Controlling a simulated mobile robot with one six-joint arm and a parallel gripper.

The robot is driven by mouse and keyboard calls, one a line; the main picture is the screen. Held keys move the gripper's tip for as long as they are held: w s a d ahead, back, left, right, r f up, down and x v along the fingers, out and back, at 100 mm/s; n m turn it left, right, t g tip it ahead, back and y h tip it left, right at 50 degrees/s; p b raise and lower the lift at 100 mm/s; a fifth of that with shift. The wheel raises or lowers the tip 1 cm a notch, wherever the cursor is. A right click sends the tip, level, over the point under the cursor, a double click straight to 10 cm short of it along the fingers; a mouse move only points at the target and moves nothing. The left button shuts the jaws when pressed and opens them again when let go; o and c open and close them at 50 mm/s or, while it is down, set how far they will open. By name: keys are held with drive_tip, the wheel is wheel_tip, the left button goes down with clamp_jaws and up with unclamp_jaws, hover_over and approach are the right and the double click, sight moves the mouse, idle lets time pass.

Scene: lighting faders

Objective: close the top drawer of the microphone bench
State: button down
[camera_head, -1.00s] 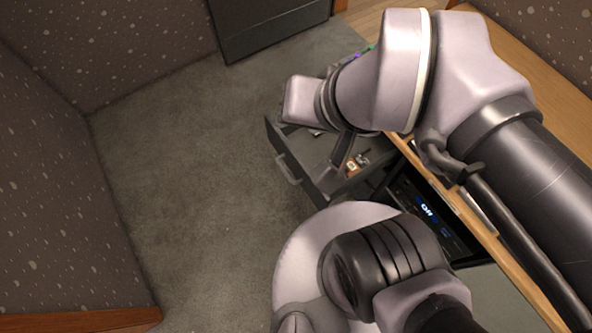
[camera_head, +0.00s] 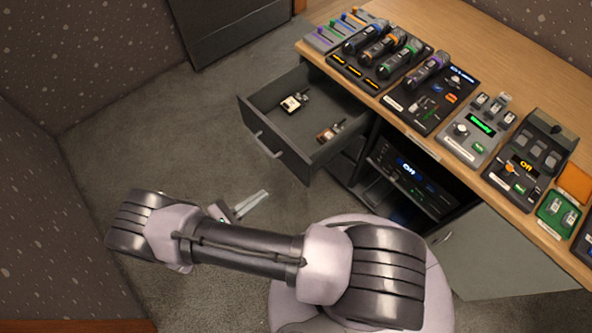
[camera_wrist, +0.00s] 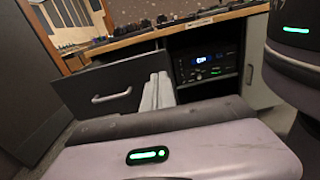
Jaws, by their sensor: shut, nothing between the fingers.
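The top drawer (camera_head: 290,158) of the microphone bench (camera_head: 432,157) stands pulled out, its grey front facing the carpet and a bar handle (camera_head: 265,147) on it. It holds small items on its floor. In the wrist view the drawer front (camera_wrist: 78,84) and handle (camera_wrist: 112,97) show at left. My gripper (camera_head: 265,194) is shut and empty, in front of the drawer and apart from it in the head view. In the wrist view its fingers (camera_wrist: 157,88) overlap the drawer's right end; contact cannot be told there.
Microphones (camera_head: 383,47) and control boxes (camera_head: 470,130) crowd the bench top. A lit rack unit (camera_head: 412,170) sits in the open bay right of the drawer. A dark cabinet (camera_head: 235,25) stands at the back. Carpet (camera_head: 150,130) left of the drawer is clear.

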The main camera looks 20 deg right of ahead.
sight(305, 164)
drive_tip(key=b+x, duration=0.1)
drive_tip(key=x, duration=0.3)
drive_tip(key=b+x, duration=0.1)
drive_tip(key=x, duration=0.3)
drive_tip(key=b+x, duration=0.1)
drive_tip(key=x, duration=0.4)
drive_tip(key=shift+f, duration=0.4)
drive_tip(key=shift+w+d+r, duration=0.15)
drive_tip(key=shift+w+d, duration=0.1)
drive_tip(key=shift+d, duration=0.3)
drive_tip(key=shift+d, duration=0.1)
